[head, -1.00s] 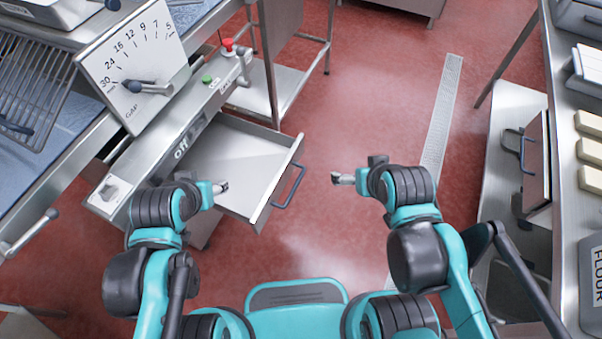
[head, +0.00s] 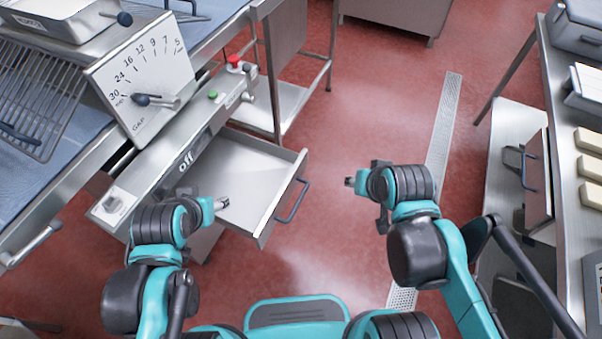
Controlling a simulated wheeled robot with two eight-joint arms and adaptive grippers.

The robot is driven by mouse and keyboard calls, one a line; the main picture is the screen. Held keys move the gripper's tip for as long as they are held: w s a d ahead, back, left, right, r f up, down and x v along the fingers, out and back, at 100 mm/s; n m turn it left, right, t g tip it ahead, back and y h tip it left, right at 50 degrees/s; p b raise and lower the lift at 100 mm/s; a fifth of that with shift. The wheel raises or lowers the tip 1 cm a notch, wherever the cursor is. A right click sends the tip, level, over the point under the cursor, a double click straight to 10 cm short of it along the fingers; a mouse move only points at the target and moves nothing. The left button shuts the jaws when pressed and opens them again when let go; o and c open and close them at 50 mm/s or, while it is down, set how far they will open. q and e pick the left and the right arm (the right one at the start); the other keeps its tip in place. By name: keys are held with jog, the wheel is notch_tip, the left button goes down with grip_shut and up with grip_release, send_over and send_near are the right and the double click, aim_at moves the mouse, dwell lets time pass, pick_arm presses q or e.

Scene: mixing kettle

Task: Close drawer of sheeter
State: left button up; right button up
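The sheeter's drawer (head: 250,178) is pulled out and looks empty. Its dark handle (head: 291,201) is on the front face, which points to the right. The sheeter (head: 165,160) is at the left, with a gap dial, a red button and a green button. My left gripper (head: 222,203) is over the drawer's near side, left of the handle; I cannot tell whether it touches the drawer. My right gripper (head: 350,182) is over the floor, to the right of the handle and apart from it. The fingers of both are too small to read.
Red floor (head: 380,100) lies open to the right of the drawer, with a metal drain grate (head: 445,130) in it. A steel counter (head: 575,150) with pale blocks and a cabinet stands at the right. A lower shelf stands behind the drawer.

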jog(key=w+m, duration=0.2)
jog(key=w+m+g, duration=0.1)
jog(key=w+m, duration=0.1)
jog(key=w, duration=0.1)
jog(key=shift+w+a+f+m+y, duration=0.1)
jog(key=shift+w+a+m+y, duration=0.1)
jog(key=shift+m+y, duration=0.15)
grip_shut()
jog(key=w+f+m+g+y, duration=0.3)
jog(key=w+f+m, duration=1.2)
jog(key=w+m, duration=0.15)
jog(key=w+a+f+b, duration=0.3)
jog(key=a+f+b, duration=0.2)
jog(key=a+f, duration=0.2)
jog(key=shift+f, duration=0.6)
jog(key=shift+w+a, duration=0.1)
jog(key=shift+w, duration=0.05)
